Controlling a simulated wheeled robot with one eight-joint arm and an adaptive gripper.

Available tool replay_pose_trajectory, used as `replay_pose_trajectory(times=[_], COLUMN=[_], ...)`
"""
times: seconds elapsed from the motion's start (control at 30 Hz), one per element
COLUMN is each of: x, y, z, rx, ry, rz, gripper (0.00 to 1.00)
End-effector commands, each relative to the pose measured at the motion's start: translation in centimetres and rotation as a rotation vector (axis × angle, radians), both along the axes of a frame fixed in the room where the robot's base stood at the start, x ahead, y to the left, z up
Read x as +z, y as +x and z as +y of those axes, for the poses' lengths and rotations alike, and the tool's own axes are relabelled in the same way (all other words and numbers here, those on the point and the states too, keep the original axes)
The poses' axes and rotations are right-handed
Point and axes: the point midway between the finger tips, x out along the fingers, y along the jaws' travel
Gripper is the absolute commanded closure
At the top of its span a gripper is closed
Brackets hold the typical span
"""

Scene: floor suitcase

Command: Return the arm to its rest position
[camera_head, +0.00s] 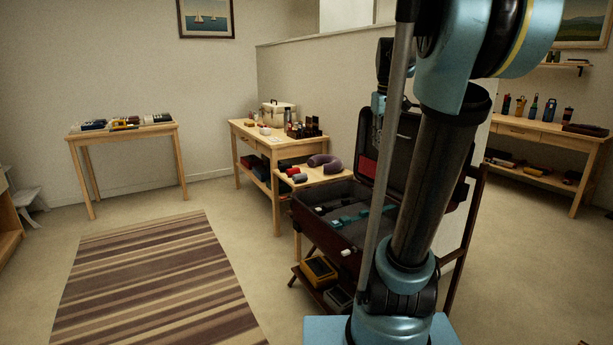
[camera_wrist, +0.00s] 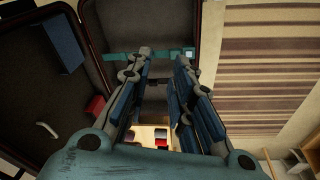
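My arm rises at the right of the head view and covers part of the open suitcase (camera_head: 325,228). The suitcase rests on a dark wooden rack, its lid up, with dark and teal items inside. My gripper (camera_head: 378,128) shows small beside the arm, in front of the raised lid. In the wrist view my gripper (camera_wrist: 162,68) has its fingers apart, with nothing seen held between them. A teal bar (camera_wrist: 170,54) lies beyond the fingertips; its distance is unclear. The suitcase's dark interior (camera_wrist: 40,100) fills the wrist view's left side.
A striped rug (camera_head: 150,285) covers the open floor at left. A wooden table (camera_head: 240,128) with a cream case and bottles stands behind the suitcase. Another table (camera_head: 150,132) stands at far left, and a workbench (camera_head: 540,128) at right. A yellow box (camera_head: 318,270) sits on the rack's lower shelf.

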Motion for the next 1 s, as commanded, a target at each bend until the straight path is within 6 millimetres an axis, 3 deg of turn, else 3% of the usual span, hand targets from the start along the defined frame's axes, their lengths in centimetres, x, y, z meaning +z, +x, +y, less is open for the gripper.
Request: replay_pose_trajectory(times=[0.1,0.37,0.6,0.8,1.0], x=[-2.9,-9.8,-17.2,-22.7,-25.4], y=[-3.7,-11.2,-17.7,-21.8,-23.6], z=[1.2,3.2,4.6,5.2,5.5], rx=[-0.019,-0.067,-0.112,-0.143,-0.16], ry=[0.007,0.024,0.041,0.053,0.059], rz=[-0.005,-0.015,-0.023,-0.028,-0.031], gripper=[0.79,0.79,0.79,0.79,0.79])
